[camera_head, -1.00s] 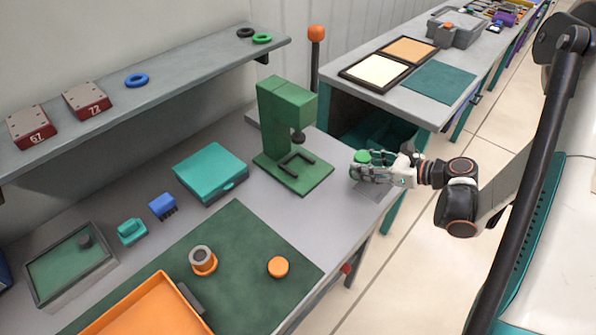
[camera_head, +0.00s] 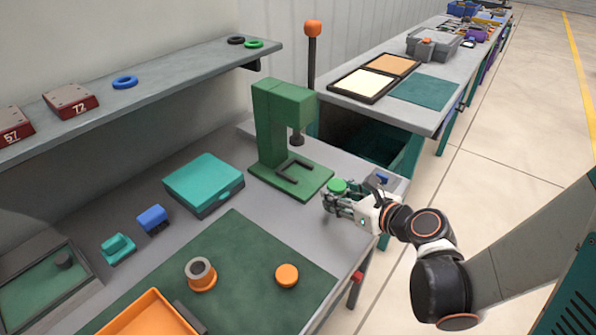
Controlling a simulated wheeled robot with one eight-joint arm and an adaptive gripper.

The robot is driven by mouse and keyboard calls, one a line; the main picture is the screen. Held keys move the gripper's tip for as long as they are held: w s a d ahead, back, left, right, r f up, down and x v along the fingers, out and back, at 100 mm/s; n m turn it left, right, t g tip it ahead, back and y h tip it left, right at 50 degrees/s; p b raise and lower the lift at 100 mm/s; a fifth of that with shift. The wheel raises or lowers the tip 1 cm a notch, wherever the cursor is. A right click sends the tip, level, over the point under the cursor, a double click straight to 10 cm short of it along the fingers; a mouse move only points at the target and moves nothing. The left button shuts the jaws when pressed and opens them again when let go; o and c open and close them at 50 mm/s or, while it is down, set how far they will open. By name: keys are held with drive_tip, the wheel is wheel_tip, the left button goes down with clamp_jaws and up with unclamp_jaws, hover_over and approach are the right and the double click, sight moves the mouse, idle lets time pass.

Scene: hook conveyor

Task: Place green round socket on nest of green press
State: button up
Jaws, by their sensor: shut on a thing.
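The green press (camera_head: 270,125) stands upright at the back of the grey workbench. Its nest (camera_head: 295,172) is a dark U-shaped frame, open at the front right, on the press's green base plate, below the ram (camera_head: 297,138). My gripper (camera_head: 338,196) is just right of the base plate, pointing left. It is shut on the green round socket (camera_head: 337,185), whose flat top shows above the fingers. The fingers hide the socket's lower part. The nest looks empty.
A teal case (camera_head: 203,182), a blue block (camera_head: 152,217) and a teal piece (camera_head: 117,247) lie left of the press. An orange disc (camera_head: 287,275) and an orange-and-grey ring part (camera_head: 200,274) are on the green mat (camera_head: 240,232). An orange tray (camera_head: 150,316) is at the front.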

drive_tip(key=w+a+p, duration=0.1)
drive_tip(key=w+a, duration=0.1)
drive_tip(key=w, duration=0.1)
drive_tip(key=w+a+p, duration=0.1)
drive_tip(key=w+a, duration=0.1)
drive_tip(key=w, duration=0.2)
drive_tip(key=w+a+p, duration=0.1)
drive_tip(key=w+a, duration=0.2)
drive_tip(key=shift+w+p, duration=0.15)
drive_tip(key=shift+p, duration=0.2)
drive_tip(key=shift+w+a+f+b, duration=0.1)
drive_tip(key=shift+w+a+b, duration=0.1)
drive_tip(key=shift+w+a, duration=0.3)
drive_tip(key=shift+w+a+r+b, duration=0.1)
drive_tip(key=shift+w+a+b, duration=0.15)
drive_tip(key=shift+w, duration=0.5)
drive_tip(key=shift+w+a+f+b, duration=0.1)
drive_tip(key=shift+w+a+b, duration=0.05)
drive_tip(key=shift+w+a, duration=0.4)
drive_tip(key=shift+w+d+f+b, duration=0.1)
drive_tip(key=shift+f+b, duration=0.3)
drive_tip(key=shift+f, duration=0.3)
drive_tip(key=shift+f, duration=0.1)
drive_tip(key=o, duration=1.3)
drive_tip(key=shift+r, duration=0.2)
drive_tip(key=p+v, duration=0.3)
drive_tip(key=v, duration=0.9)
